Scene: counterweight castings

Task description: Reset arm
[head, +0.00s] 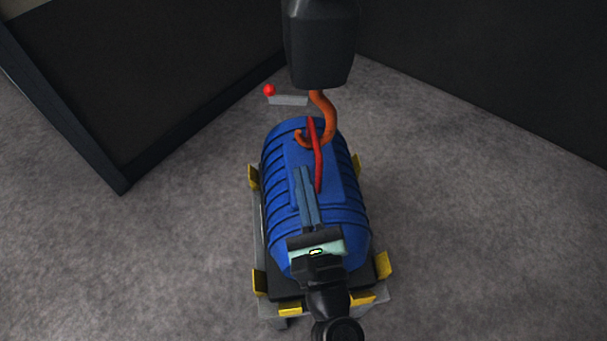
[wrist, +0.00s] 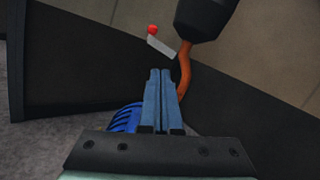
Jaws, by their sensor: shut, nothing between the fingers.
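My gripper (head: 306,180) is over the blue ribbed casting in the head view, its two long fingers pressed together and empty. The wrist view also shows the gripper (wrist: 160,75) with the fingers side by side and no gap holding anything. The blue casting (head: 340,200) lies on a dark stand with yellow corner brackets. A red bar or handle (head: 317,155) rises from its top. An orange hook (head: 326,112) reaches down to that red part; whether they touch I cannot tell. In the wrist view a little of the blue casting (wrist: 122,118) shows behind the fingers.
A black hoist block (head: 319,45) hangs above the hook. A grey lever with a red knob (head: 269,90) stands behind the casting. Dark panels (head: 120,80) stand at the back left and right (head: 500,70). Grey floor (head: 130,265) is clear on both sides.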

